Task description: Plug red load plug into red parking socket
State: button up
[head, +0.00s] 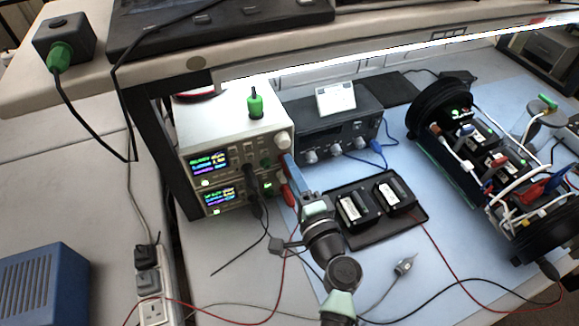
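My gripper (292,168) reaches up from the bottom of the head view to the front of the power supply stack. A red plug (289,196) with a red lead hanging down is just left of and below the fingers, by the panel. I cannot tell whether it is held or seated in a socket. Another red connector (535,189) is on the open cylinder (470,140) at the right. I cannot identify the red parking socket for certain.
The power supplies (212,170) have lit displays and a green plug (255,102) on top. A dark instrument (340,125) stands beside them. A black tray (420,208) holds two battery packs. Loose cables cross the blue mat (440,265). A shelf (235,70) overhangs the back.

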grip_shut()
jog(key=shift+s, duration=0.1)
dwell(1.2)
jog(key=shift+v, duration=2.9)
jog(key=s+f+h, duration=0.1)
jog(key=s+f+m, duration=0.1)
jog(key=s+f, duration=0.1)
jog(key=s+f+h, duration=0.1)
jog(key=shift+s+d+f+m+t+h, duration=0.25)
jog(key=shift+s+d+m+t+h, duration=0.05)
jog(key=shift+s+t, duration=0.1)
jog(key=s+f+m+h, duration=0.1)
jog(key=s+a+f+m+h, duration=0.1)
jog(key=s, duration=0.1)
jog(key=shift+s+a+t+h, duration=0.1)
jog(key=shift+s+t+h, duration=0.05)
jog(key=shift+t+h, duration=0.2)
jog(key=shift+s+a+f+m+h, duration=0.15)
jog(key=shift+s+a+m+h, duration=0.3)
jog(key=shift+h, duration=0.4)
